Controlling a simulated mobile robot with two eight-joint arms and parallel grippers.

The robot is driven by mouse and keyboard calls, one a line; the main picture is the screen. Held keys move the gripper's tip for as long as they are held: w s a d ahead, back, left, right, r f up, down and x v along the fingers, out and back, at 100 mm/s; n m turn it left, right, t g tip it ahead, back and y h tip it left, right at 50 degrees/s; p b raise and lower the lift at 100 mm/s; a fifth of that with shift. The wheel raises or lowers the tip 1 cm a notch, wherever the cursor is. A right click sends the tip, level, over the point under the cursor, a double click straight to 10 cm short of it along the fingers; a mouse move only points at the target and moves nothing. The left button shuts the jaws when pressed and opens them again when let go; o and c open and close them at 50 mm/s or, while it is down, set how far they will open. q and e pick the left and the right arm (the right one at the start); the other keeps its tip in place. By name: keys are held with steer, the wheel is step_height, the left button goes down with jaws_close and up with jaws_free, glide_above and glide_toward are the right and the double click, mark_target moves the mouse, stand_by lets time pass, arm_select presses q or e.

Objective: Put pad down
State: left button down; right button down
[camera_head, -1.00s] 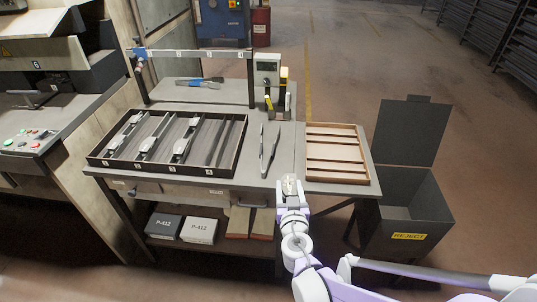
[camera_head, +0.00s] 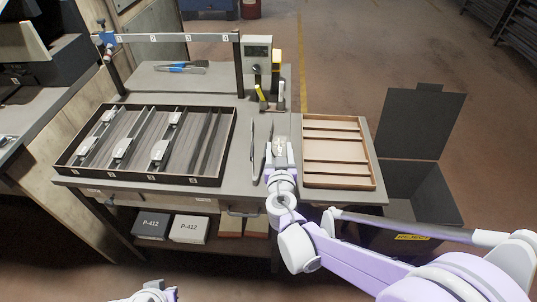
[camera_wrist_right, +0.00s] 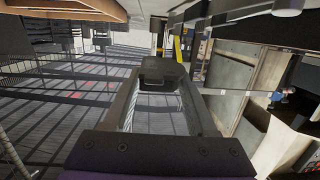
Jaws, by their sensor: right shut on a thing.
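My right gripper (camera_head: 280,147) is over the grey bench, between the dark tray and the wooden tray. In the right wrist view, a small dark block, seemingly the pad (camera_wrist_right: 163,70), sits between the fingertips (camera_wrist_right: 163,84), and the gripper is shut on it. In the head view the pad is mostly hidden by the gripper. I cannot tell whether it touches the bench. The dark divided tray (camera_head: 128,182) holds several light grey pieces in its left slots; its right slots look empty. Part of my left arm (camera_head: 152,293) shows at the bottom edge, its jaws unclear.
The slotted wooden tray (camera_head: 340,184) is empty, right of the gripper. A long dark tool (camera_head: 255,150) lies just left of it. A display unit (camera_head: 257,58) and yellow-handled tool (camera_head: 277,66) stand behind. A dark reject bin (camera_head: 425,195) stands at the right.

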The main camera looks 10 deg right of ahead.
steer(key=f, duration=0.3)
steer(key=f+b, duration=0.1)
steer(key=shift+s+f, duration=0.15)
steer(key=shift+s, duration=0.1)
step_height(320, 180, down, 4)
steer(key=shift+f+b, duration=0.1)
steer(key=shift+b, duration=0.55)
steer(key=shift+c, duration=1)
jaws_free()
